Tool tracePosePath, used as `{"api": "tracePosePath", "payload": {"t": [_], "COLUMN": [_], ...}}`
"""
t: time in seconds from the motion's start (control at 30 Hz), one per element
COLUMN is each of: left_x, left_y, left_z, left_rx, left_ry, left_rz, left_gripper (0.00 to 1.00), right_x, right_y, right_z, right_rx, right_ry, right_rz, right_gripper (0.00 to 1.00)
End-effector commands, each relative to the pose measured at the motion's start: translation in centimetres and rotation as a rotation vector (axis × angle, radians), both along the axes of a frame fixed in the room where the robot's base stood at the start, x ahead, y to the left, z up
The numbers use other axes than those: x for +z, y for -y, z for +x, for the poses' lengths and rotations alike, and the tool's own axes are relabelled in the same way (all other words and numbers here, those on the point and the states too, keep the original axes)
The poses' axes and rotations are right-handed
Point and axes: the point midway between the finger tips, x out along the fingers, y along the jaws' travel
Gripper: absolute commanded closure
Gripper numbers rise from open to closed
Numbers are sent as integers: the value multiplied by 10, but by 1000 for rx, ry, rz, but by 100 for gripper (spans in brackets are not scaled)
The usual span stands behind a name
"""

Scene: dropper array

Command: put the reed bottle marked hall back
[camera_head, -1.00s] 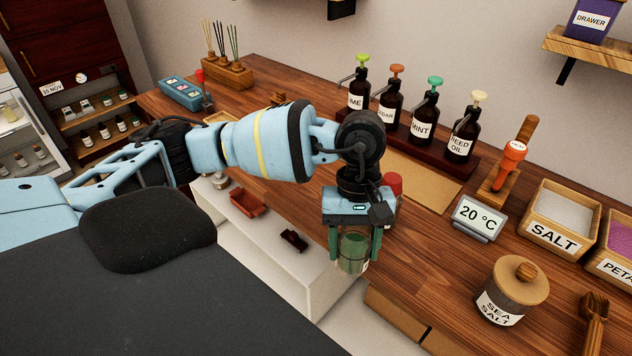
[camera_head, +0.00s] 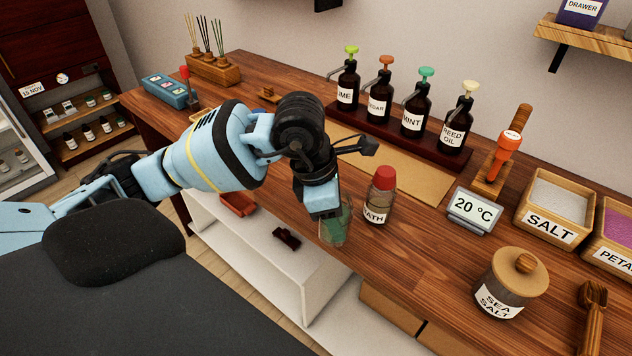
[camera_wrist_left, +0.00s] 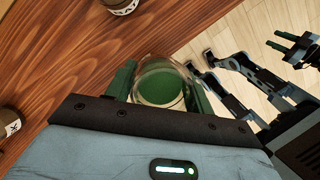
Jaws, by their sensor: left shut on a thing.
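My left gripper (camera_head: 336,218) is shut on a clear glass bottle (camera_head: 333,233) with green in it, just off the counter's front edge. In the left wrist view the bottle (camera_wrist_left: 163,86) sits between the two green fingers, and no label on it can be read. A wooden reed stand (camera_head: 213,70) at the back left of the counter holds reed bottles with sticks; their marks are too small to read. My right gripper (camera_wrist_left: 288,42) shows small in the left wrist view, its fingers apart and empty.
A red-capped bottle marked "BATH" (camera_head: 379,196) stands close to the right of my left gripper. Several pump bottles (camera_head: 411,112) stand in a row behind. A temperature display (camera_head: 473,211) and a sea salt jar (camera_head: 511,281) are at the right. A tan mat (camera_head: 400,165) lies bare.

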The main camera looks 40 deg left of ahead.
Motion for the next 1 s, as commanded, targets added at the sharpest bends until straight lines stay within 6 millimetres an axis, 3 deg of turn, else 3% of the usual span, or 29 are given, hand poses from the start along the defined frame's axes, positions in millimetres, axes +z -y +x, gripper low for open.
{"api": "tracePosePath", "payload": {"t": [0.5, 0.7, 1.0], "left_x": [11, 13, 13], "left_y": [-15, -18, -23], "left_z": [16, 18, 23], "left_rx": [720, 847, 871], "left_ry": [-1, -1, -1], "left_rz": [-2, -1, 0], "left_gripper": [82, 82, 82], "right_x": [-8, -8, -8], "right_y": [2, 2, 2], "right_z": [-6, -6, -5], "right_rx": [7, 7, 7], "right_ry": [-16, -16, -13], "right_rz": [-5, -5, -5], "right_gripper": [64, 64, 64]}}
